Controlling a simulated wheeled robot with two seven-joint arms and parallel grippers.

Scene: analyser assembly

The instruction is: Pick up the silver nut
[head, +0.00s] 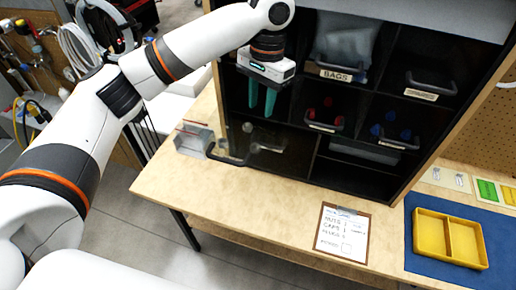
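My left gripper (262,104) hangs in front of the upper left part of the dark shelf unit, its two teal fingers pointing down and apart with nothing visible between them. No silver nut can be clearly made out. A dark lower-left compartment (280,158) lies below the gripper; its contents are too dark to tell. Small silver pieces (459,180) lie on a pale card at the right, too small to identify. My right gripper is not in view.
The shelf unit holds a bags bin (343,75), a bin with red pieces (324,127) and one with blue pieces (397,143). A clear box (192,140) stands at the table's left. A clipboard (342,234) and a yellow two-part tray (418,232) on a blue mat (420,268) are in front.

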